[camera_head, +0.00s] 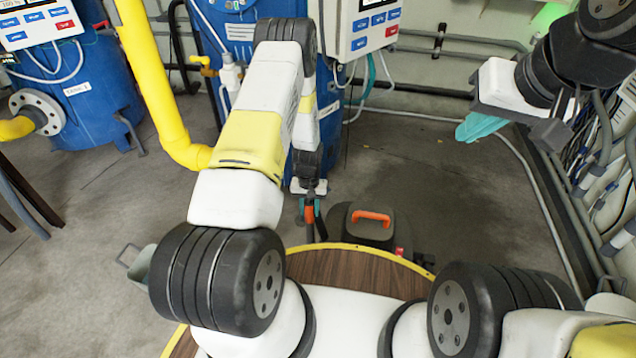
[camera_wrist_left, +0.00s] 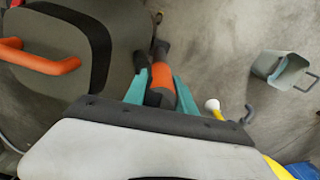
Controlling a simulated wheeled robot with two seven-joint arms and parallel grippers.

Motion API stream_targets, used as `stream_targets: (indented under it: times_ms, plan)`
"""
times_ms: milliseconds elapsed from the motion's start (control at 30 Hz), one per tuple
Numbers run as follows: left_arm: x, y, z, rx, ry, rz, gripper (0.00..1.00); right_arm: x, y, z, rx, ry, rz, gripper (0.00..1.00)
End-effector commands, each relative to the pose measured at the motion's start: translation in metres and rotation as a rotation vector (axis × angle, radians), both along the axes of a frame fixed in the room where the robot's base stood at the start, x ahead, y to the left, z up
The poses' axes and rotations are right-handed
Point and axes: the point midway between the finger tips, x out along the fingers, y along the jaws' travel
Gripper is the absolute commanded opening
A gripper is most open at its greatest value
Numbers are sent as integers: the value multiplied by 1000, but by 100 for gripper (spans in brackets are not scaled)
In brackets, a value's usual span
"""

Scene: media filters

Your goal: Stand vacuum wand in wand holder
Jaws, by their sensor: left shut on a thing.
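My left gripper (camera_head: 310,207) is shut on the vacuum wand (camera_head: 317,229), beside the vacuum. In the left wrist view, the gripper's teal fingers (camera_wrist_left: 160,88) stand on either side of the wand's orange and black grip (camera_wrist_left: 161,75). The wand's lower end is hidden. The dark grey vacuum (camera_head: 345,222) with its orange carry handle stands just right of the wand; it also shows in the left wrist view (camera_wrist_left: 60,70). I cannot make out a wand holder for certain. My right gripper (camera_head: 480,127) hangs at the upper right, away from the wand; its finger gap is unclear.
A grey open bin with a handle (camera_head: 142,265) stands on the floor at left, also seen in the left wrist view (camera_wrist_left: 283,68). Blue tanks (camera_head: 90,95) and a yellow pipe (camera_head: 155,90) stand behind. Cables and pipes line the right wall.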

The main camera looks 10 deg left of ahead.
Motion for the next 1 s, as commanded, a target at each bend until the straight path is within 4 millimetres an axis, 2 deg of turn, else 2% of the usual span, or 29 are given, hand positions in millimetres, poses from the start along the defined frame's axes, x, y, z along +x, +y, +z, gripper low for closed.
stream_targets:
  times_ms: [167, 200, 300, 667, 1000]
  plan:
    - [0, 0, -5, 0, -1, 0, 0, 0, 0, 0, 0, 0, 0, 0]
    - [0, 0, -4, 0, -1, 0, 40, 0, 0, 0, 0, 0, 0, 0]
    - [0, 0, -4, 0, -1, 0, 57, 0, 0, 0, 0, 0, 0, 0]
    - [0, 0, 0, 0, -1, 0, 57, 0, 0, 0, 0, 0, 0, 0]
    - [1, 0, 54, -1, -4, 1, 57, 0, 0, 0, 0, 0, 0, 0]
